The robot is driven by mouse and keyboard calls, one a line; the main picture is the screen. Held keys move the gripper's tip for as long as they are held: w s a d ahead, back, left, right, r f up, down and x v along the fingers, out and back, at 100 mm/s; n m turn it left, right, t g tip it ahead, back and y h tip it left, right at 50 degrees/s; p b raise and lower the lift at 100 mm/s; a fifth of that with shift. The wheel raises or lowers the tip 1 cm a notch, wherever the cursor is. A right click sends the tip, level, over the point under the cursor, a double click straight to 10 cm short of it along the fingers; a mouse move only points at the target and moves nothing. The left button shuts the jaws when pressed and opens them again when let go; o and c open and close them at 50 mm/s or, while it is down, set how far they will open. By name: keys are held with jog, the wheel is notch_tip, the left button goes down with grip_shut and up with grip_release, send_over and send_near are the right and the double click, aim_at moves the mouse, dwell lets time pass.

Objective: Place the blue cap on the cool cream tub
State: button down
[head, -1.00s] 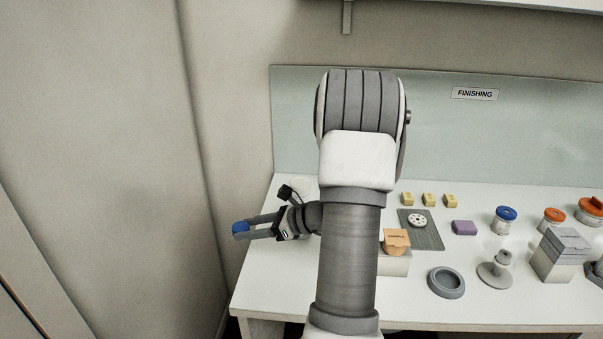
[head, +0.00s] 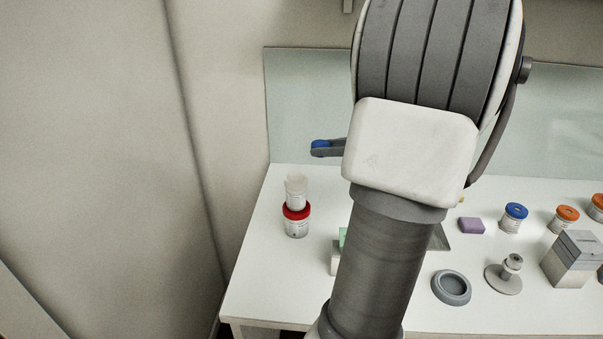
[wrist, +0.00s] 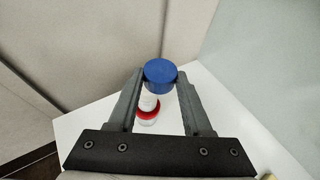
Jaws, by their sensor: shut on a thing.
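The blue cap (head: 320,147) is held at the tips of my gripper (head: 318,151), raised above the left part of the bench. In the wrist view the blue cap (wrist: 160,71) sits between the two fingertips, and my gripper (wrist: 161,80) is shut on it. A small white tub (head: 296,189) appears to stand on a red-lidded jar (head: 297,222) at the bench's left end, below the cap in the picture. Both also show in the wrist view, beyond the cap and apart from it. No readable label tells me which is the cool cream tub.
On the right of the bench (head: 275,290) are a blue-lidded jar (head: 514,218), an orange-lidded jar (head: 563,220), a purple block (head: 471,226), a grey ring dish (head: 451,288) and a grey stack (head: 578,258). My arm hides the bench's middle. The back panel (head: 300,100) stands close behind.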

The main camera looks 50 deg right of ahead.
send_over(303, 181)
notch_tip(303, 181, down, 4)
jog(key=shift+d+r, duration=0.1)
jog(key=shift+r, duration=0.1)
jog(key=shift+w+f, duration=0.1)
jog(key=shift+f, duration=0.15)
jog(key=shift+f+b, duration=0.45)
jog(key=shift+f, duration=1.4)
jog(key=shift+f, duration=0.2)
jog(key=shift+c, duration=1.6)
grip_release()
jog(key=shift+r, duration=0.15)
